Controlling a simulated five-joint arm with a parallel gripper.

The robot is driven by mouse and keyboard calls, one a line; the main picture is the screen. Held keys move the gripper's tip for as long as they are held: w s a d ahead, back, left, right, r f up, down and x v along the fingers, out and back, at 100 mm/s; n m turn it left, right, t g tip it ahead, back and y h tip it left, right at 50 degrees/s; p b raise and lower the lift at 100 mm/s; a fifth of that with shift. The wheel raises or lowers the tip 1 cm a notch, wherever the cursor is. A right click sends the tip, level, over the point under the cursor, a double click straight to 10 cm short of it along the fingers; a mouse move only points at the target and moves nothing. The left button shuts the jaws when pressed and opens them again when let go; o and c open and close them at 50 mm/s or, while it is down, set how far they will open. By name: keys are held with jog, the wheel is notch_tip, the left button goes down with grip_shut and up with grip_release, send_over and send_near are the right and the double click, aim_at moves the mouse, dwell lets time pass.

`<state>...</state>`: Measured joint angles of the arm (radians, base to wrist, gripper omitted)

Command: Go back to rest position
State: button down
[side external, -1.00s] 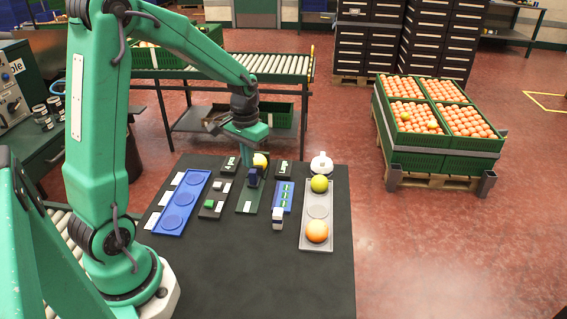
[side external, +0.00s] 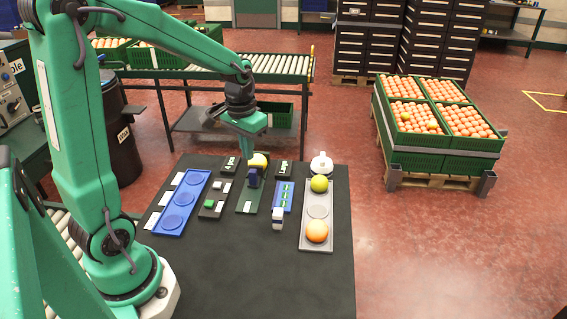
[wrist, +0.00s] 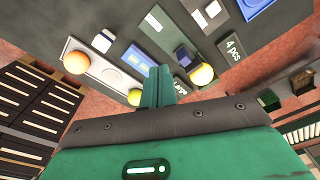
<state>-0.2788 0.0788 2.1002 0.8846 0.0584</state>
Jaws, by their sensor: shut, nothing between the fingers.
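My gripper (side external: 250,146) is shut and empty, hanging just above and behind a yellow fruit (side external: 258,160). In the wrist view its green fingers (wrist: 157,86) are together with nothing between them. The yellow fruit sits by a dark blue block (side external: 254,177) at the far end of the middle dark green plate (side external: 247,206); the fruit's support is partly hidden. In the wrist view, a yellow fruit (wrist: 201,75) lies right of the fingers, apart from them.
A grey tray (side external: 303,243) holds a yellow-green fruit (side external: 319,183) and an orange (side external: 317,231), its middle recess empty. A blue tray (side external: 166,221) is empty. A white lidded pot (side external: 321,166) stands at the back. The black table's front (side external: 270,285) is clear.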

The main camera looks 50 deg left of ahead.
jog(key=s+d+r+m+t, duration=0.2)
jog(key=s+d+r+t, duration=0.2)
jog(key=s+d+r, duration=0.5)
jog(key=s+d, duration=0.1)
jog(key=s, duration=0.3)
jog(key=shift+r+m+t, duration=0.15)
jog(key=shift+m+t, duration=0.15)
jog(key=shift+t, duration=0.1)
jog(key=c, duration=2.2)
grip_release()
